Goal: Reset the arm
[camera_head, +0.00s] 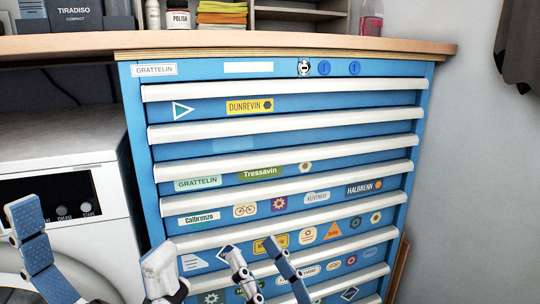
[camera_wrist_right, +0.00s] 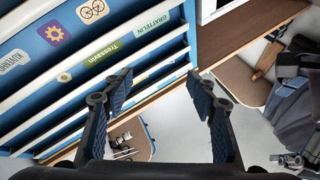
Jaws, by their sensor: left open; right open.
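The blue tool chest (camera_head: 290,145) stands under a wooden worktop and fills the middle of the head view. Its drawers have white handle rails and many stickers, and all of them look shut. My left gripper (camera_head: 91,238) is open and empty at the lower left, with its fingers spread wide in front of the white washing machine (camera_head: 60,145) and the chest's left edge. My right gripper (camera_head: 254,252) is open in front of the lower drawers. In the right wrist view its fingers (camera_wrist_right: 160,88) stand apart with nothing between them. The chest (camera_wrist_right: 130,20) shows tilted at the upper left there.
The wooden worktop (camera_head: 240,43) holds a Polish jar (camera_head: 178,20), a stack of coloured cloths (camera_head: 222,12), a dark blue box (camera_head: 75,15) and a pink-labelled container (camera_head: 371,18). Dark cloth (camera_head: 517,45) hangs at the right. The wall right of the chest is bare.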

